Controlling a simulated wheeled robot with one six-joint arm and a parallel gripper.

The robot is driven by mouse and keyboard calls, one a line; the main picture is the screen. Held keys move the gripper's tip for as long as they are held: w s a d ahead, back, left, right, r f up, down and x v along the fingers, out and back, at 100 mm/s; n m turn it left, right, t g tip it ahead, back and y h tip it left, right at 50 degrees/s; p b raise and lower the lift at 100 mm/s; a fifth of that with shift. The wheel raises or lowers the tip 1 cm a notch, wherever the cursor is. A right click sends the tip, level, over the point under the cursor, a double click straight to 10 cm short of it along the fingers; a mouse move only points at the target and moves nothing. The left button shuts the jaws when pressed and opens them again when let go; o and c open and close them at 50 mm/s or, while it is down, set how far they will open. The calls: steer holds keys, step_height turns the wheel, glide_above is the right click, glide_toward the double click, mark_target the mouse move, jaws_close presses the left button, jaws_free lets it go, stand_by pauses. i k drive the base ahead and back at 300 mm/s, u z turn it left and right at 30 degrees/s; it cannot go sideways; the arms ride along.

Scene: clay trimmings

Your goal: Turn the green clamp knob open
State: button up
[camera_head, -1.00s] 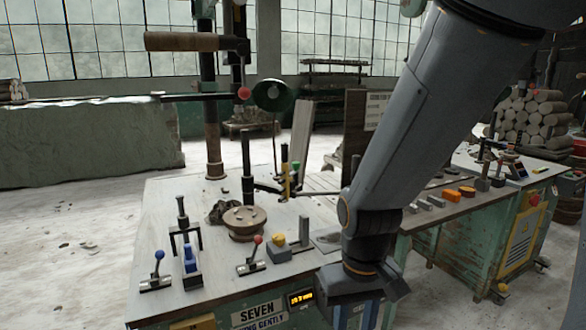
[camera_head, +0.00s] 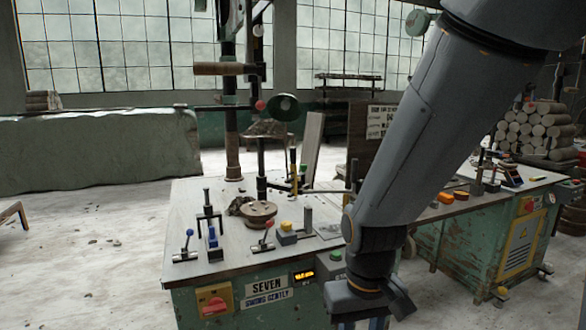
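A small green knob (camera_head: 303,168) shows at the back of the near bench, beside a thin yellow-and-black post (camera_head: 293,168). It is small in the picture, and I cannot tell which way it is turned or whether it is the clamp knob. My gripper (camera_head: 368,303) hangs low at the front right edge of the bench, pointing down, well to the right of and nearer than the green knob. It touches nothing that I can make out. Its fingertips are at the lower picture edge and not clear, so its opening cannot be told.
The near bench (camera_head: 190,262) carries a round wooden disc (camera_head: 258,214), a blue-knobbed lever (camera_head: 188,240), a red-knobbed lever (camera_head: 266,234) and a yellow-topped block (camera_head: 286,230). A red switch (camera_head: 214,306) is on its front. A second bench (camera_head: 460,240) stands right.

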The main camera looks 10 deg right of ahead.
mark_target(303, 167)
steer(key=u, duration=0.2)
steer(key=i, duration=1.1)
steer(key=z, duration=0.45)
